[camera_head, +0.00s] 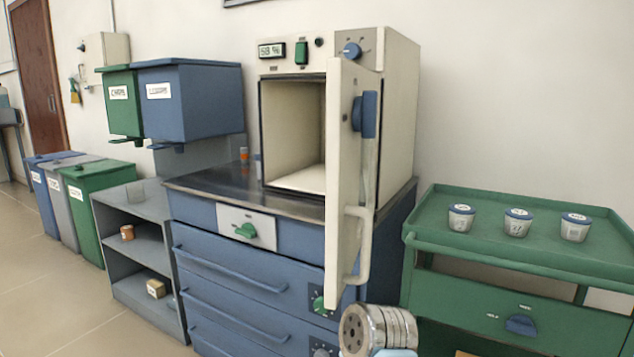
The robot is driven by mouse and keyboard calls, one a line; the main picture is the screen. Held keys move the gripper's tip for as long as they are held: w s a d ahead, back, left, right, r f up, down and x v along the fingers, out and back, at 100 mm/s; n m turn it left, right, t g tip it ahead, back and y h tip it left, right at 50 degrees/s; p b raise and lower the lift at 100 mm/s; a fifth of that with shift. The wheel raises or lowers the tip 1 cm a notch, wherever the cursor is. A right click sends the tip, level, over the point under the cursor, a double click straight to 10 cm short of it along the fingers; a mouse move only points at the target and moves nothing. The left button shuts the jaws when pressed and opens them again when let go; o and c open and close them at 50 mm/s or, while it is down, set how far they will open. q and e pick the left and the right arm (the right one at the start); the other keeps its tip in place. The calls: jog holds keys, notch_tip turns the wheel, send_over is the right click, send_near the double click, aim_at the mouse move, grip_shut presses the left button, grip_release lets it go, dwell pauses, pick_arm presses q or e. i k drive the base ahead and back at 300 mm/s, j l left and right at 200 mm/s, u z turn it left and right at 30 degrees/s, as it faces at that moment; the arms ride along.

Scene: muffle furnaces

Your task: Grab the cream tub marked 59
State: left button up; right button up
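Three small cream-white tubs with blue lids stand upright in a row on the green cart's (460,243) top tray, at the right of the head view. They are the left tub (461,219), the middle tub (517,223) and the right tub (574,228). Each has marks on its lid and front, too small to read, so I cannot tell which one is marked 59. A metal cylindrical part of my arm shows at the bottom centre, below and left of the cart. Neither gripper's fingers are in view.
A cream furnace (401,110) with its door (345,190) swung open stands on a blue drawer cabinet (235,285), left of the cart. Its chamber looks empty. A grey shelf (140,205), lidded bins and wall boxes stand further left. The tray has bare room around the tubs.

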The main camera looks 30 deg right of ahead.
aim_at(461, 215)
jog(key=z, duration=1.75)
jog(key=i+l, duration=0.1)
jog(key=l, duration=0.25)
jog(key=i+l+u, duration=0.15)
jog(key=l, duration=0.6)
jog(key=i+u, duration=0.05)
